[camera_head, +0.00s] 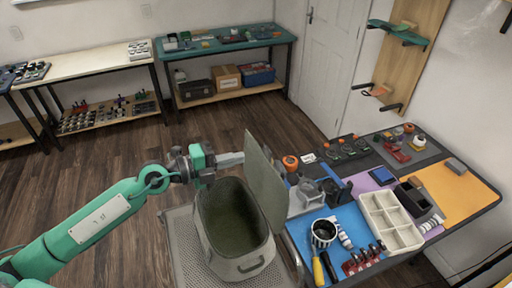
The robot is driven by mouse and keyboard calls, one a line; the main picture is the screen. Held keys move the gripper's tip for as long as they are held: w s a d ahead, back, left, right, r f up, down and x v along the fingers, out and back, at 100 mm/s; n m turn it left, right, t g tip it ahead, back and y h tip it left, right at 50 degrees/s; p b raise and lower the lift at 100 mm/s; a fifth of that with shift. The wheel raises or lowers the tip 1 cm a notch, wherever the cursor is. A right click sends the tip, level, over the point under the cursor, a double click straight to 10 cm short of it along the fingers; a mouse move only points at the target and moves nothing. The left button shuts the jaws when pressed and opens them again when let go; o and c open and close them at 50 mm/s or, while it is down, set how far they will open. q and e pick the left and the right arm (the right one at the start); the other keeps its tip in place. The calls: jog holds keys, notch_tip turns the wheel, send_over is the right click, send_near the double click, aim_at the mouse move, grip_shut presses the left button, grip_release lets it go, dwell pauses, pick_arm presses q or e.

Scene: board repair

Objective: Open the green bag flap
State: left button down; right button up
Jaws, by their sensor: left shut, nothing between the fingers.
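The green bag (241,262) stands open on a grey mesh stand to the left of the near workbench, and its dark inside is visible from above. Its flap (265,180) stands up nearly vertical along the bag's right side, next to the bench edge. My left gripper (238,159) comes in from the left above the far end of the bag. It is shut and empty, with its tips at or very near the flap's upper left edge; I cannot tell whether they touch. My right gripper is not in view.
The near workbench (470,196) carries a white compartment tray (392,222), a black-and-white cup (323,233), a yellow-handled screwdriver (318,271) and several small tools. A teal bench (262,42) and a pale bench (95,67) stand behind. The wooden floor at left is clear.

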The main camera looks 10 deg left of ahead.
aim_at(267, 151)
pick_arm(q)
jog(key=p+x, duration=0.1)
jog(key=x, duration=0.4)
jog(key=shift+r+p, duration=0.1)
jog(key=shift+p, duration=0.3)
jog(key=shift+w+d, duration=0.3)
jog(key=shift+d, duration=0.15)
jog(key=shift+w, duration=0.15)
